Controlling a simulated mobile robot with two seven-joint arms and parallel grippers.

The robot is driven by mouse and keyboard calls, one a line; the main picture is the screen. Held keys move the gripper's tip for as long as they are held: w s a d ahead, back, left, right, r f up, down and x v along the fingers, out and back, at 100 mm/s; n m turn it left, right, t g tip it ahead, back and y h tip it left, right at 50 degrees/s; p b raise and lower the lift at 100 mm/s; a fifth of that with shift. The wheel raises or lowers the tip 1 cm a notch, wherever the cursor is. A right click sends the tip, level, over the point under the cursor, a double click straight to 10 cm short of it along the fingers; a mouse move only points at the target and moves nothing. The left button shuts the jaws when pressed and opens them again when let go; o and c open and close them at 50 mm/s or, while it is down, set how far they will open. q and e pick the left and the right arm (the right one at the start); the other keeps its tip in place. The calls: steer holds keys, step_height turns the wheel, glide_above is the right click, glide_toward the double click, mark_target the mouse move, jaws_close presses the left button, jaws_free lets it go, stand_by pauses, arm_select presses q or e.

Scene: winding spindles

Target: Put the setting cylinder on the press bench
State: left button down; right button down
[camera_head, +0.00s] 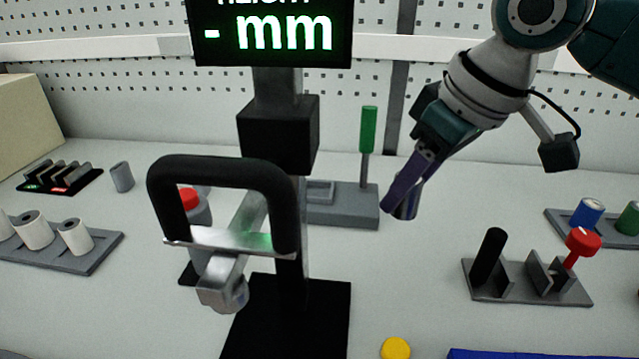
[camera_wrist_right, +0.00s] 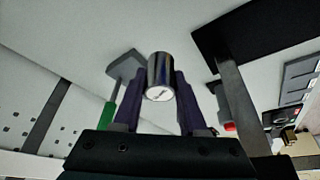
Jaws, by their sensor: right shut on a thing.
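A shiny metal cylinder (camera_head: 407,206), which I take for the setting cylinder, is between the purple fingers of my right gripper (camera_head: 405,196). The gripper is shut on it and holds it tilted, apparently above the bench top. In the right wrist view the cylinder (camera_wrist_right: 160,76) sits between both fingers, with a pale marked end face showing. A grey base with a green-handled lever (camera_head: 367,130) stands just left of the gripper; I cannot tell whether this is the press bench. My left gripper is not in view.
A black stand with a "mm" display (camera_head: 270,35) and a black loop handle (camera_head: 222,167) fill the centre. A grey fixture (camera_head: 525,283) with black and red knobs stands at right. A rack of white rolls (camera_head: 90,255) lies left. Bench space below the gripper looks clear.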

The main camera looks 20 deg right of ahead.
step_height(320, 180, down, 7)
steer(key=shift+b, duration=0.5)
step_height(320, 180, down, 5)
steer(key=shift+r+b, duration=0.2)
steer(key=shift+b, duration=0.3)
steer(key=shift+c, duration=2.2)
jaws_free()
steer(key=shift+f, duration=0.1)
